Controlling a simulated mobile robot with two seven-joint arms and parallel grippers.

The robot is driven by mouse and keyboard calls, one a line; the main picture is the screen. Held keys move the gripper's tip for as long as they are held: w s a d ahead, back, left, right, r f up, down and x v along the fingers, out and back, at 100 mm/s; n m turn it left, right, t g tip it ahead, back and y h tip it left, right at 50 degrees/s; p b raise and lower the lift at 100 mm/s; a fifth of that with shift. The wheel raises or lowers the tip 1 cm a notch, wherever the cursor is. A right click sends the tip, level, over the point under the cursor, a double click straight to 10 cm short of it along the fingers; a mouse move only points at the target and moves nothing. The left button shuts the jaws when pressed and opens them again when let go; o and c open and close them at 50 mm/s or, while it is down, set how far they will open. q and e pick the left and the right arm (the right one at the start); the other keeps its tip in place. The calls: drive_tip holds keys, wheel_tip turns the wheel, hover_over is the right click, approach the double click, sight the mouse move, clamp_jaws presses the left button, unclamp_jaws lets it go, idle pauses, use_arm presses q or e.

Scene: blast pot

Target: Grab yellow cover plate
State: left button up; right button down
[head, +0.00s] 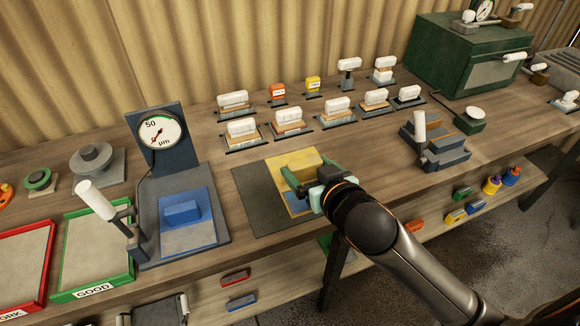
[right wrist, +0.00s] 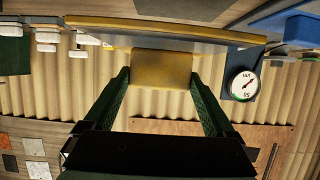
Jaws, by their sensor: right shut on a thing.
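The yellow cover plate (head: 292,160) is over the dark mat near the table's front edge, in the middle of the head view. My right gripper (head: 296,184) reaches it from the lower right, its green fingers over the plate. In the right wrist view, which is upside down, the fingers are shut on the plate's raised yellow block (right wrist: 162,70). The flat plate edge (right wrist: 165,27) runs across above it in that picture. I cannot tell whether the plate touches the mat. The gripper hides part of the plate. My left gripper is not in view.
A blue plate (head: 188,218) lies on the gauge stand (head: 160,132) to the left, beside the green-rimmed tray (head: 68,238). A grey fixture (head: 436,150) stands to the right. Several white-handled blocks (head: 288,120) stand behind. The dark mat (head: 252,203) has bare room at its left.

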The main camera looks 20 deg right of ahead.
sight(312, 160)
drive_tip(key=s, duration=0.1)
drive_tip(key=s+d+r, duration=0.1)
drive_tip(key=s+r+p, duration=0.1)
drive_tip(key=shift+d+r, duration=0.25)
drive_tip(key=shift+s+d+r+p, duration=0.3)
drive_tip(key=shift+s+r+p, duration=0.25)
drive_tip(key=shift+p, duration=0.45)
drive_tip(key=shift+s+d+p, duration=0.2)
drive_tip(key=shift+s+p, duration=0.4)
drive_tip(key=shift+p, duration=0.3)
